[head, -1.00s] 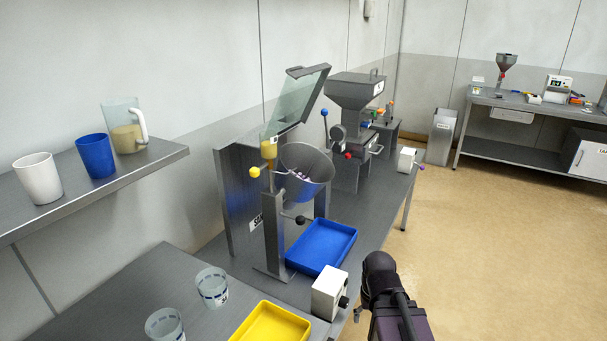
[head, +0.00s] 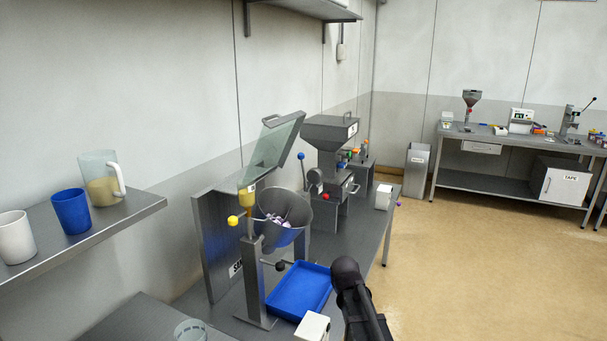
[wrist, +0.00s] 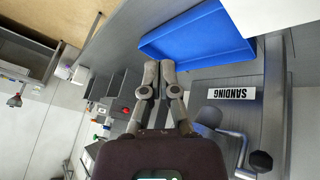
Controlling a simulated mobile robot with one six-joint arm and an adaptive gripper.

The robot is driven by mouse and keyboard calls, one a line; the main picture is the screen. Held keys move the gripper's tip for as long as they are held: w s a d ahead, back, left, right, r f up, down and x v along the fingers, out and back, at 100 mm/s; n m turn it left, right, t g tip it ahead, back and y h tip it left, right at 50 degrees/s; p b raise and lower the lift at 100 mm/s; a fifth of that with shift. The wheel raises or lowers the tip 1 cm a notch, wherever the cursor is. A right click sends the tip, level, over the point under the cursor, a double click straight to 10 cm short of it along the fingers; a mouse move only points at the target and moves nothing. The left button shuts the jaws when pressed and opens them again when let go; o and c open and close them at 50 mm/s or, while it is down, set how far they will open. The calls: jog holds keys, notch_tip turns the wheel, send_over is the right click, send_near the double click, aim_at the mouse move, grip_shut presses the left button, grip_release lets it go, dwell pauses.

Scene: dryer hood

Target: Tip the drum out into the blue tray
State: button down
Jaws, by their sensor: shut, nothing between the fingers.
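The grey drum (head: 283,232) hangs on its stand under a raised clear hood (head: 272,152). Its mouth faces up, tilted toward the camera, and purple and pale pieces (head: 280,219) lie inside. A black-knobbed handle (head: 280,265) sticks out below it, and a yellow knob (head: 233,221) is at the left of the stand. The blue tray (head: 300,291) lies on the bench below and right of the drum, and looks empty. It also shows in the wrist view (wrist: 190,32). My gripper (wrist: 160,66) is shut and empty, near the tray in that view; my dark arm hides its fingers in the head view.
A grey hopper machine (head: 332,140) stands behind the drum. A white box (head: 313,326) is at the bench's front edge, close to my arm. A shelf (head: 95,233) at left holds cups and a jug. Open floor lies to the right.

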jog(key=w+a+r+n+t+y, duration=0.1)
jog(key=w+a+r+n+t, duration=0.2)
jog(key=w, duration=0.9)
jog(key=w+a+r+n+t+y, duration=0.1)
jog(key=w+a+r+n+t, duration=0.3)
jog(key=w+r, duration=0.6)
jog(key=w+a+r+n+t+y, duration=0.2)
jog(key=w+r+n+t, duration=0.4)
jog(key=w, duration=0.9)
jog(key=shift+w+a+r+n+t+p, duration=0.3)
jog(key=shift+w+a+r, duration=0.05)
jog(key=shift+a+r, duration=0.3)
jog(key=shift+w, duration=0.2)
